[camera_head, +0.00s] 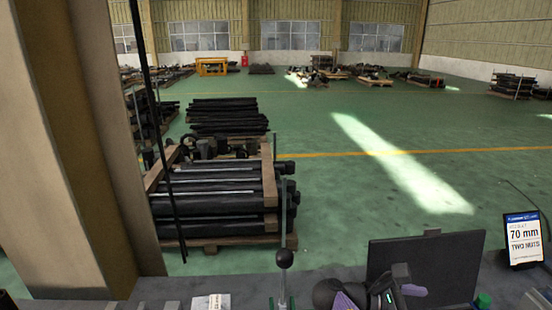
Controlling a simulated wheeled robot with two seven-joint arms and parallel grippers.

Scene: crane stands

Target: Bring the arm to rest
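A dark rounded part with purple pieces and a small green light shows at the bottom edge, right of centre, in the head view. It looks like a part of my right arm, in front of a dark flat panel (425,265). No fingertips can be made out on it, so I cannot tell open from shut. My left arm and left gripper do not show.
A sign reading 70 mm (523,240) stands at right, near a green cap (483,300). A thick column (60,150) blocks the left. Dark bars (215,190) lie stacked beyond; the green floor at right is mostly clear.

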